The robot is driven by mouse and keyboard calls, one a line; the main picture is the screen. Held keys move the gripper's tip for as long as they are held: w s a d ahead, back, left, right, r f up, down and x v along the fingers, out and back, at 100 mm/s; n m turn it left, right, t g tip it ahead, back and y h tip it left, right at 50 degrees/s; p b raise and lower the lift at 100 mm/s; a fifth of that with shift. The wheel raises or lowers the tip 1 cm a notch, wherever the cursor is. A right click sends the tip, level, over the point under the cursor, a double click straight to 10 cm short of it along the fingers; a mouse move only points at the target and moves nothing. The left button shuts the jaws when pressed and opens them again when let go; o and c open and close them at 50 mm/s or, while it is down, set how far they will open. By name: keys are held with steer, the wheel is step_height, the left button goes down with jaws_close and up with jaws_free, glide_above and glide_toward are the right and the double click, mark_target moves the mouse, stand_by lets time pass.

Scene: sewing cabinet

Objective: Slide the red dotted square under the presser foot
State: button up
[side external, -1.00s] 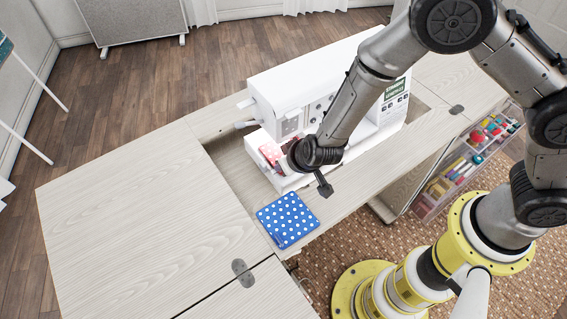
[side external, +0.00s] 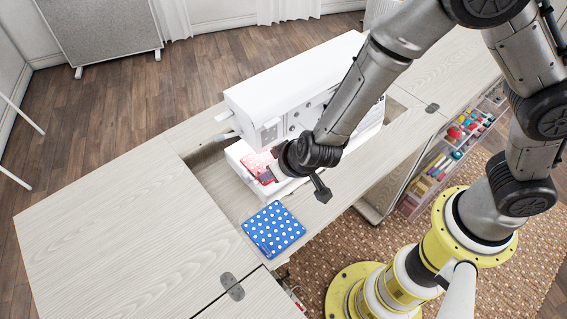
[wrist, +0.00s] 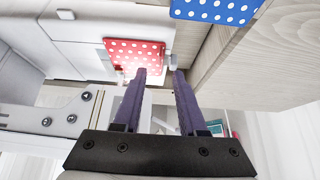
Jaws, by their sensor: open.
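The red dotted square (side external: 258,164) lies on the white bed of the sewing machine (side external: 290,95), close to the head end. It also shows in the wrist view (wrist: 134,50), flat and just ahead of my fingertips. My gripper (wrist: 160,72) is open, with two purple-grey fingers apart. The left fingertip overlaps the square's near right edge in that view; I cannot tell if it touches. In the side view the wrist hides part of the bed and the square's right side. I cannot make out the presser foot clearly.
A blue dotted square (side external: 273,229) lies on the wooden cabinet top (side external: 110,225) in front of the machine. A recess surrounds the machine bed. A clear organizer (side external: 450,155) with sewing supplies hangs on the cabinet's right side. The left tabletop is clear.

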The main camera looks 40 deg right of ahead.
steer(key=v, duration=0.7)
steer(key=shift+r, duration=0.25)
steer(key=shift+s, duration=0.1)
steer(key=w+d+r+t+y, duration=0.1)
steer(key=d+r+t, duration=0.1)
steer(key=d+r, duration=0.35)
steer(key=w+d+r+m+t+y, duration=0.1)
steer(key=w+d+r, duration=0.15)
steer(key=r, duration=0.65)
steer(key=d+r+t+y, duration=0.1)
steer(key=d+r+t, duration=0.1)
steer(key=d+r, duration=0.45)
steer(key=s+d+r+n, duration=0.2)
steer(key=s+r, duration=0.2)
steer(key=s, duration=0.4)
steer(key=s+d+f+g+h, duration=0.1)
steer(key=s+d+f+g, duration=0.2)
steer(key=s, duration=0.3)
steer(key=s+d+f+m+g+h, duration=0.1)
steer(key=s+d+f+g, duration=0.2)
steer(key=s+f, duration=0.2)
steer(key=shift+s+h, duration=0.4)
steer(key=shift+a, duration=0.1)
